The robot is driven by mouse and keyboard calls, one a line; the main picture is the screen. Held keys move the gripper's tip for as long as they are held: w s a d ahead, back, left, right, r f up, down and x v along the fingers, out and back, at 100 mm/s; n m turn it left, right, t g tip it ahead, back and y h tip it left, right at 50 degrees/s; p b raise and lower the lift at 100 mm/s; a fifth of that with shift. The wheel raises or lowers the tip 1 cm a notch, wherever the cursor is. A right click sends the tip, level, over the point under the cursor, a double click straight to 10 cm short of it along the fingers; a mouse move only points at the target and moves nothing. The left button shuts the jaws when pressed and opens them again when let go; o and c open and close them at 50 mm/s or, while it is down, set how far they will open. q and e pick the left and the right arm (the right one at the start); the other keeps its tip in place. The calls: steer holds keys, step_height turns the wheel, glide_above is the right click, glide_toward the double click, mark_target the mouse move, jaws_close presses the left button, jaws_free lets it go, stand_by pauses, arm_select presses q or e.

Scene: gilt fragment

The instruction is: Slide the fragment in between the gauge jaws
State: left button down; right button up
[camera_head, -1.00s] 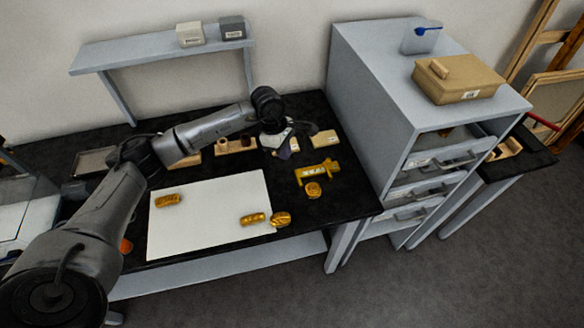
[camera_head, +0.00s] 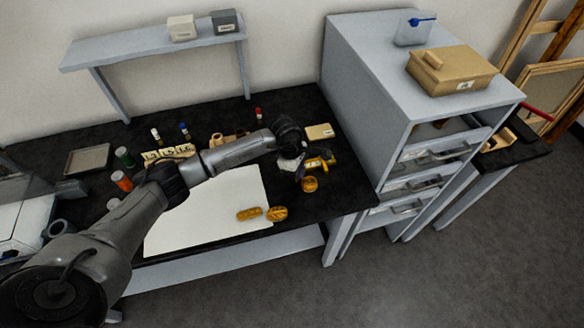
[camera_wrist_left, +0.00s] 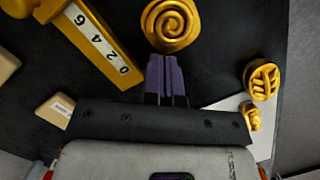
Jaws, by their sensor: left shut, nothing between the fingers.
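A round gilt fragment with a spiral (camera_head: 309,184) lies on the black bench just in front of the yellow gauge (camera_head: 322,162). In the left wrist view the spiral fragment (camera_wrist_left: 172,24) sits beside the gauge (camera_wrist_left: 98,42), whose white scale reads 0, 2, 4, 6. I cannot make out its jaws. My left gripper (camera_head: 299,174) is low over the bench beside both and partly hides the gauge. Its purple fingers (camera_wrist_left: 166,66) are shut and empty, with their tips at the spiral fragment's edge; whether they touch is unclear. My right gripper is not in view.
Two other gilt fragments, one oblong (camera_head: 249,214) and one round (camera_head: 277,213), lie at the right edge of the white sheet (camera_head: 190,232). A pale block (camera_head: 319,131) lies behind the gauge. The grey drawer cabinet (camera_head: 365,120) stands to the right.

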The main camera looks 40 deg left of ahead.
arm_select(q)
steer(key=shift+d, duration=0.1)
stand_by(0.3)
steer(key=shift+w+d, duration=0.35)
steer(key=shift+d, duration=0.55)
steer(key=shift+s+a, duration=0.1)
steer(key=shift+a, duration=0.05)
